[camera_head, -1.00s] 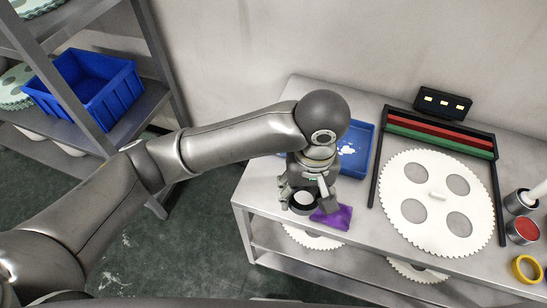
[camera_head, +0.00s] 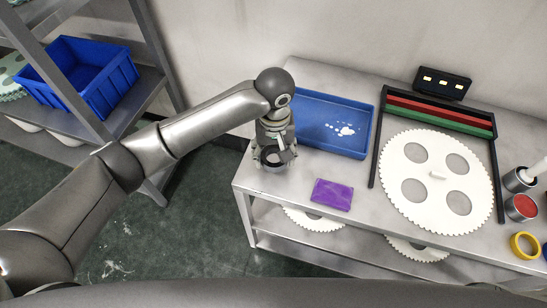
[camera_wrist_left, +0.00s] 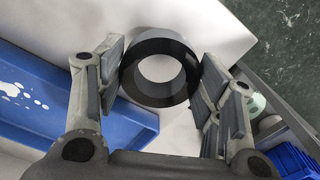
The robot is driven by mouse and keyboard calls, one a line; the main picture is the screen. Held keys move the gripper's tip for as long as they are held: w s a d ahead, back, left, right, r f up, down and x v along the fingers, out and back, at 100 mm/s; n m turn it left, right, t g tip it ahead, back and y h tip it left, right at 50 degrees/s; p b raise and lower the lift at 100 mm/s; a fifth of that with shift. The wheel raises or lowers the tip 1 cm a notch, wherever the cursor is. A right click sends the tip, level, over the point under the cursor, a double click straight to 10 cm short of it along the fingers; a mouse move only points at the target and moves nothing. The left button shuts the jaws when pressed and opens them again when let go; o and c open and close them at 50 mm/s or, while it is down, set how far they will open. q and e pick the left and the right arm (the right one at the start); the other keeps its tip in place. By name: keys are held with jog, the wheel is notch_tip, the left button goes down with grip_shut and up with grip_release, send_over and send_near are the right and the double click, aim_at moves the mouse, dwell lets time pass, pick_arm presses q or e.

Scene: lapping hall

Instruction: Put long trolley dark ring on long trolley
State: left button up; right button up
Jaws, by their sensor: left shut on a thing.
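The dark ring (camera_head: 273,163) is a short black ring, held in my left gripper (camera_head: 274,155) over the left end of a grey metal bench (camera_head: 285,213). In the left wrist view the ring (camera_wrist_left: 152,97) sits between the two fingers of the left gripper (camera_wrist_left: 159,85), its hole facing the camera. A pale surface shows through and behind it. I cannot tell whether the ring touches the bench top. Whether this bench is the long trolley is not clear. My right gripper is not in view.
A blue tray (camera_head: 322,150) with white spots lies right of the left gripper. A purple pad (camera_head: 332,194) lies in front of it. A large white toothed disc (camera_head: 437,214), a tin with red contents (camera_head: 521,207) and a yellow ring (camera_head: 518,256) stand further right. A shelf holds a blue bin (camera_head: 98,95).

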aim_at(273, 160)
pick_arm(q)
jog(key=shift+w+a+f, duration=0.1)
jog(key=shift+w+f, duration=0.2)
jog(key=shift+f, duration=0.05)
jog(key=shift+f+p, duration=0.3)
jog(key=shift+f, duration=1.25)
jog(key=o, duration=1.1)
jog(key=shift+f, duration=0.1)
notch_tip(273, 160, up, 12)
jog(key=shift+r+b, duration=0.15)
jog(key=shift+b, duration=0.3)
